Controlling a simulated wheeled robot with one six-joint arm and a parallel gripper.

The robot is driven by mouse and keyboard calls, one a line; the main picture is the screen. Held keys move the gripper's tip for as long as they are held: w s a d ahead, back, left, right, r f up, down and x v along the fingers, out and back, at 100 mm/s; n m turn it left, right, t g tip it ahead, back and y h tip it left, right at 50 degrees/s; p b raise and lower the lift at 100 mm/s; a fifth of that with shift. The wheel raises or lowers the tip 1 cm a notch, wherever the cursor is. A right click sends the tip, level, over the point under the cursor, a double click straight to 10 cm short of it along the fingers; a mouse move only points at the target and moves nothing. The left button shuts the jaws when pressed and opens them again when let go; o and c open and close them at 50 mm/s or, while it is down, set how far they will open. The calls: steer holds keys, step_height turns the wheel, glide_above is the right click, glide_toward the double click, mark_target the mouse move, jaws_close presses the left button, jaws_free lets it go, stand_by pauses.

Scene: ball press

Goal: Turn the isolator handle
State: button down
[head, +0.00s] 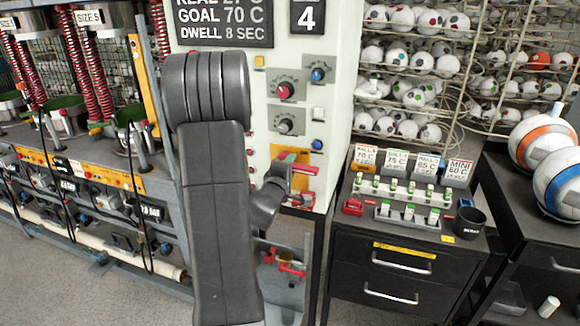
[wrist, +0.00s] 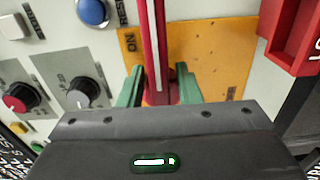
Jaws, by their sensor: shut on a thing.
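The isolator handle is a red bar (wrist: 157,45) in front of an orange plate (wrist: 215,50) marked ON. In the wrist view it runs from the top edge down between the green fingers of my gripper (wrist: 160,88). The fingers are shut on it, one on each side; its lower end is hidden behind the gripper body. In the head view the handle (head: 304,169) shows as a small red bar pointing right from the press panel. My arm covers much of the panel's left side there.
A blue reset button (wrist: 92,12) and two knobs (wrist: 78,92) sit beside the plate. A red block (wrist: 292,38) stands close on the other side. In the head view, a dark drawer cabinet (head: 395,270) with cards and small parts stands to the right.

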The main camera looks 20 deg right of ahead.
stand_by(0.3)
steer(key=c, duration=1.4)
jaws_free()
steer(key=shift+o, duration=0.2)
steer(key=b+v, duration=0.2)
steer(key=v, duration=1.2)
steer(key=shift+b, duration=0.35)
steer(key=shift+w+d+r, duration=0.1)
steer(key=shift+w, duration=0.05)
